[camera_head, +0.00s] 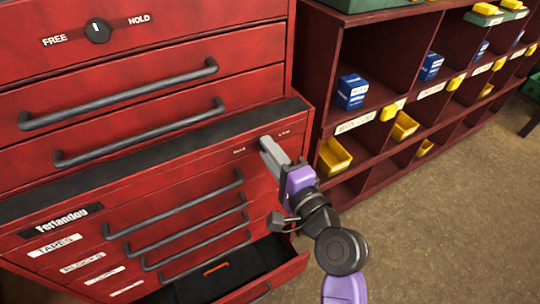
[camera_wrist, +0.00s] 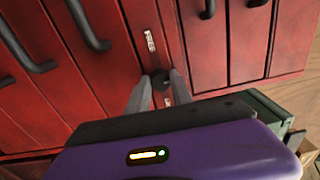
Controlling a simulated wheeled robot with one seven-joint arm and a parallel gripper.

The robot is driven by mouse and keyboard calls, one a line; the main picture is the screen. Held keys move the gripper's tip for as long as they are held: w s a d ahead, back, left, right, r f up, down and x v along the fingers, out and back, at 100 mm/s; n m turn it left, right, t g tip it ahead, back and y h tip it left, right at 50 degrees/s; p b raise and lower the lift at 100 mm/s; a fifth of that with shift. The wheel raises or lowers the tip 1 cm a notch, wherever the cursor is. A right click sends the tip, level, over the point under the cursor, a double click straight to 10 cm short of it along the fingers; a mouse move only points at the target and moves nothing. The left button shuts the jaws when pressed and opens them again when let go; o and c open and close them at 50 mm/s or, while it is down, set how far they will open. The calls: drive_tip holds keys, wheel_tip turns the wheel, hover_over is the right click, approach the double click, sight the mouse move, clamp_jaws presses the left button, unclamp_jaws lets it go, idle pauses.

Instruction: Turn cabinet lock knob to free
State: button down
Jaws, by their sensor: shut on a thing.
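A dark round lock knob (camera_wrist: 160,79) sits on the lower red cabinet front (camera_head: 150,235). My gripper (camera_head: 268,146) reaches it from the right, and in the wrist view its two fingers (camera_wrist: 160,90) are shut on the knob from both sides. The head view hides this knob behind my gripper. A second black knob (camera_head: 98,31) on the upper cabinet stands between the words FREE and HOLD, apart from my gripper.
A bottom drawer (camera_head: 235,275) stands open with an orange-handled item (camera_head: 216,268) inside. Black bar handles (camera_head: 175,210) stick out from the drawers. A red shelf (camera_head: 315,75) with blue and yellow bins stands at the right. The floor (camera_head: 450,220) at right is clear.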

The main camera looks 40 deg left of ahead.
drive_tip(key=shift+f+n, duration=0.1)
drive_tip(key=shift+n, duration=0.3)
drive_tip(key=c, duration=1.1)
unclamp_jaws()
drive_tip(key=shift+c, duration=0.2)
drive_tip(key=v, duration=0.8)
